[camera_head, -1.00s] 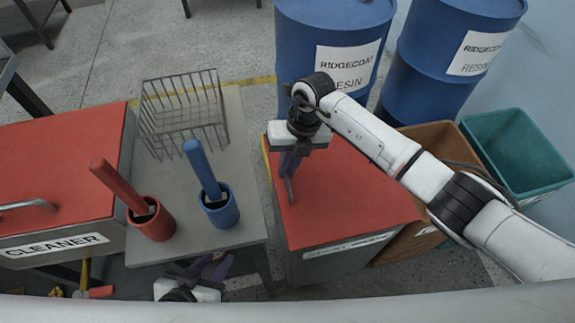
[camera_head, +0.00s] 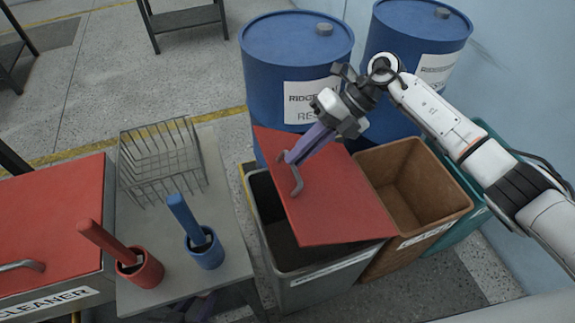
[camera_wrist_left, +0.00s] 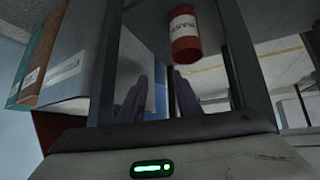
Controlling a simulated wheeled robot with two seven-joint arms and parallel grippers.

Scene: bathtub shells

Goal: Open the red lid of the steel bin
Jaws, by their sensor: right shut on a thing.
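The steel bin (camera_head: 325,285) stands right of the grey side table. Its red lid (camera_head: 335,205) is tilted up, with the left edge raised and the dark inside showing. My right gripper (camera_head: 291,163) is shut on the lid's metal handle (camera_head: 298,183). My left gripper is low by the table's front edge; only a purple sliver (camera_head: 203,305) shows in the head view. In the left wrist view its two fingers (camera_wrist_left: 160,98) stand apart with nothing seen between them.
A brown bin (camera_head: 415,190) and a teal bin (camera_head: 462,235) stand right of the steel bin, blue drums (camera_head: 290,60) behind. The table (camera_head: 235,230) holds a wire basket (camera_head: 160,165), a red holder (camera_head: 140,270) and a blue holder (camera_head: 205,250). A red-lidded cleaner box (camera_head: 55,225) is left.

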